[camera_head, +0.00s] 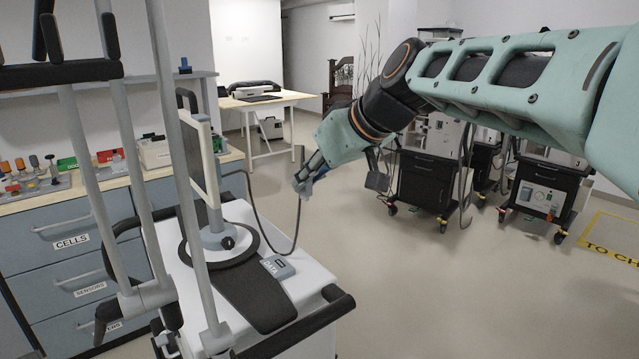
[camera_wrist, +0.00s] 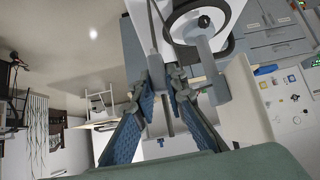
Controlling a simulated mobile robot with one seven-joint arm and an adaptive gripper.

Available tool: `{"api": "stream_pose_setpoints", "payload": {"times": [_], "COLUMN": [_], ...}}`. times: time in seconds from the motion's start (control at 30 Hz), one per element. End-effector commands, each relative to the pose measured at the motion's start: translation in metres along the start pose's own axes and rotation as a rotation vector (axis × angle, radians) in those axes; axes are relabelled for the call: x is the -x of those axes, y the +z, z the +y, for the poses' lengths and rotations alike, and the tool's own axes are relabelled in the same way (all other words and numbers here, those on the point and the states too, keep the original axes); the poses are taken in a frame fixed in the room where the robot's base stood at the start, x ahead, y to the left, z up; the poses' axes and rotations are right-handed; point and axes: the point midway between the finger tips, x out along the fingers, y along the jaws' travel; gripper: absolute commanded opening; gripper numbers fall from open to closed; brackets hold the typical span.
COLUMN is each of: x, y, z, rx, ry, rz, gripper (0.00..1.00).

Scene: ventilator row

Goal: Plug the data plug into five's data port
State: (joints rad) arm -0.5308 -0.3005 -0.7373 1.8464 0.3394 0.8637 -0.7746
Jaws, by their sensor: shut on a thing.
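My gripper (camera_head: 304,184) is held in the air over the near side of the open floor, right of a white ventilator cart (camera_head: 240,215). A dark cable (camera_head: 297,225) hangs from the fingers and loops back to the cart. In the wrist view, a cable (camera_wrist: 153,35) runs up from between the fingers. A grey box marked DATA (camera_head: 278,266) lies on the cart's top. I cannot tell which unit is five, and no data port can be made out.
A monitor on a round base (camera_head: 217,238) stands on the cart, with grey poles in front. Drawers with a counter (camera_head: 85,240) are at left. Ventilator carts (camera_head: 425,180) (camera_head: 540,195) stand at the back right. A white panel with small fittings (camera_wrist: 290,100) is at right in the wrist view.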

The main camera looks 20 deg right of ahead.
Motion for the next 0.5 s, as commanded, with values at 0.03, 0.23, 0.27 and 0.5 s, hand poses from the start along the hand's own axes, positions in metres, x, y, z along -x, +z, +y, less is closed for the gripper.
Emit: {"api": "stream_pose_setpoints", "payload": {"times": [0.03, 0.23, 0.27, 0.5], "x": [-0.012, -0.048, -0.053, -0.078], "y": [0.009, 0.021, 0.023, 0.033], "z": [-0.003, -0.022, -0.024, -0.035], "rx": [-0.008, -0.035, -0.039, -0.056], "ry": [0.011, 0.039, 0.043, 0.061], "rz": [-0.004, -0.003, -0.002, 0.000], "gripper": [0.00, 0.00, 0.00, 0.00]}}
